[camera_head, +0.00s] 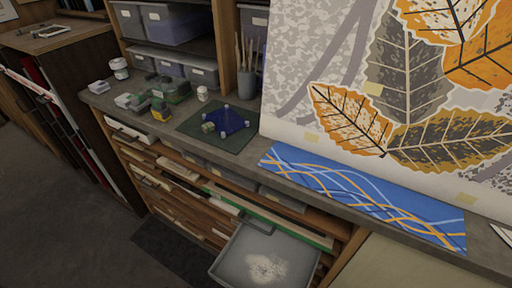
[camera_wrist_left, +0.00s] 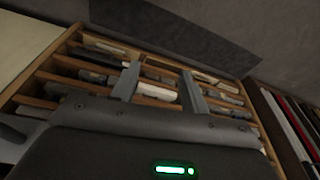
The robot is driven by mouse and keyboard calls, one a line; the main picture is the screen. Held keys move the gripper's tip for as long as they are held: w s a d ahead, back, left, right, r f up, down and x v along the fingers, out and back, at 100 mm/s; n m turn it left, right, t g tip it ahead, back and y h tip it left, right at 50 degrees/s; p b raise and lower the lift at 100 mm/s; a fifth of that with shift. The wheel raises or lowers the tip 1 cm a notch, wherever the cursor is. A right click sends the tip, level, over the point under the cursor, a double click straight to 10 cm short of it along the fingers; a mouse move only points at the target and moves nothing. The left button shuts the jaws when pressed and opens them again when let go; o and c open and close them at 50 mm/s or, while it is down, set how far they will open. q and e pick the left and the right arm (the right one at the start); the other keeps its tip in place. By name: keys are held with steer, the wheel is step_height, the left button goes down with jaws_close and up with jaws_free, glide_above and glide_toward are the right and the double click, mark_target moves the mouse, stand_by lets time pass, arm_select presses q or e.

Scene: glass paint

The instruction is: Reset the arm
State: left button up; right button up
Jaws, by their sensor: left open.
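My left gripper (camera_wrist_left: 162,84) shows in the left wrist view. Its two grey fingers are apart with nothing between them. Behind the fingers is the wooden shelf rack (camera_wrist_left: 60,77) with flat sheets in its slots. No arm of mine and no gripper shows in the head view. My right gripper is in neither view.
A grey drawer or tray (camera_head: 228,262) with pale powder sticks out below the counter (camera_head: 240,162). On the counter are a dark green mat (camera_head: 232,143) with a blue piece, several small containers, a brush cup (camera_head: 246,85) and a blue patterned strip (camera_head: 360,195). A leaf-patterned panel (camera_head: 300,75) stands behind.

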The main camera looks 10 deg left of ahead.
arm_select(q)
steer(key=s+a+f, duration=0.1)
steer(key=s+f, duration=0.3)
steer(key=f, duration=0.3)
steer(key=s+f, duration=0.3)
steer(key=f, duration=0.5)
steer(key=s+a+f+g, duration=0.1)
steer(key=s+a+f, duration=0.1)
steer(key=s+f, duration=0.5)
steer(key=s, duration=0.4)
steer(key=shift+s+a+f+g, duration=0.15)
steer(key=shift+s+f+g, duration=0.15)
steer(key=shift+s+f, duration=0.05)
